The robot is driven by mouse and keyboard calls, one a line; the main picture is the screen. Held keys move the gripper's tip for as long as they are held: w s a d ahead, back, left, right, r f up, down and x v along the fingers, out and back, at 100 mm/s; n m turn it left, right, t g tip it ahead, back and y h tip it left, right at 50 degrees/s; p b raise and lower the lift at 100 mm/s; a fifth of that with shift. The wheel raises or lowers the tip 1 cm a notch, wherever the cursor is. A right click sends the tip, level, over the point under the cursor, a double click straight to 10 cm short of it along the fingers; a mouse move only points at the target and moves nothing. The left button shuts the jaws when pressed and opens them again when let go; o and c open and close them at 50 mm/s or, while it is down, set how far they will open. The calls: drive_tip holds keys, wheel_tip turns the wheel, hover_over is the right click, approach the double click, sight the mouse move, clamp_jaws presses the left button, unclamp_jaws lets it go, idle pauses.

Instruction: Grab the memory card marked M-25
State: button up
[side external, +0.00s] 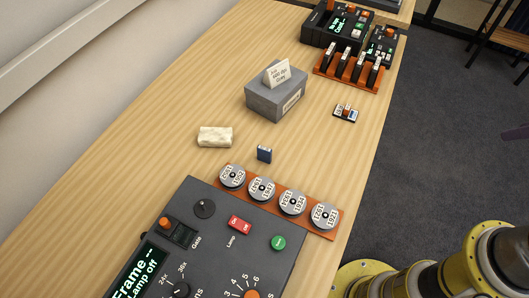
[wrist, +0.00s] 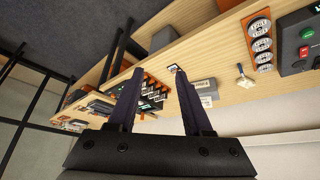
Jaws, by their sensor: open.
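No marking M-25 is legible in either view. A small blue card-like piece (side external: 264,154) stands upright on the table between the reel rack and a cream block. A small dark holder (side external: 345,113) with white and orange pieces lies near the table's right edge. Several dark upright cartridges with white labels (side external: 359,69) stand in an orange rack (side external: 338,80) at the back; their labels are too small to read. My gripper (wrist: 159,72) is open and empty in the wrist view, up away from the table. It is not in the side view.
A grey box (side external: 276,100) with a white sign card stands mid-table, near the cream block (side external: 215,136). A control panel (side external: 215,250) and a rack of labelled reels (side external: 291,203) fill the front. Black devices (side external: 335,26) stand at the back.

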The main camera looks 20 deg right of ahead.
drive_tip(key=w+a+r+n+t+y, duration=0.1)
drive_tip(key=w+a+r+n+t, duration=0.15)
drive_tip(key=w+r, duration=0.55)
drive_tip(key=w+a+f+n+g+y, duration=0.1)
drive_tip(key=w+a+f+n+y, duration=0.15)
drive_tip(key=w+a, duration=0.8)
drive_tip(key=n+g, duration=0.4)
hover_over(266, 149)
drive_tip(key=s+d, duration=0.3)
wheel_tip(266, 149, down, 18)
drive_tip(key=x, duration=1.3)
drive_tip(key=shift+d+f, duration=0.15)
drive_tip(key=shift+d, duration=0.15)
clamp_jaws()
